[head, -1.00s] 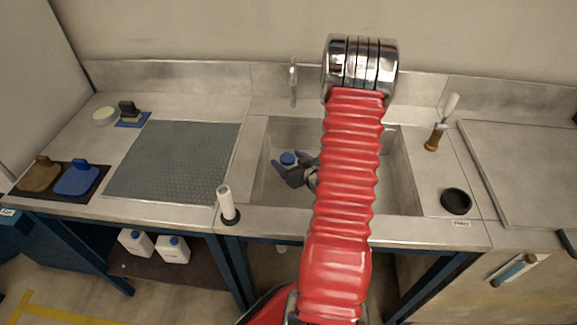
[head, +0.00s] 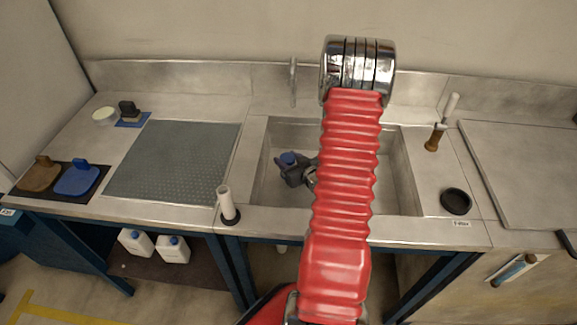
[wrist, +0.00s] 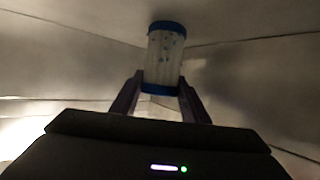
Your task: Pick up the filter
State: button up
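The filter (wrist: 166,58) is a white, speckled cylinder with blue end caps. It stands inside the sink basin (head: 395,195), where its blue top (head: 288,158) shows in the head view. My gripper (head: 290,170) is down in the basin beside my red arm, with its dark fingers around the filter. In the wrist view my gripper's fingers (wrist: 160,85) lie against both sides of the filter near one blue end. The arm hides part of the basin and wrist in the head view.
A black round holder (head: 456,201) sits on the counter right of the sink. A white cylinder on a black base (head: 228,206) stands at the front left edge. A brush (head: 436,135) stands at the right, and a faucet (head: 293,82) behind the sink.

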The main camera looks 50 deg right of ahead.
jog(key=c, duration=0.6)
jog(key=shift+c, duration=0.2)
jog(key=shift+r, duration=0.15)
jog(key=shift+r, duration=4.85)
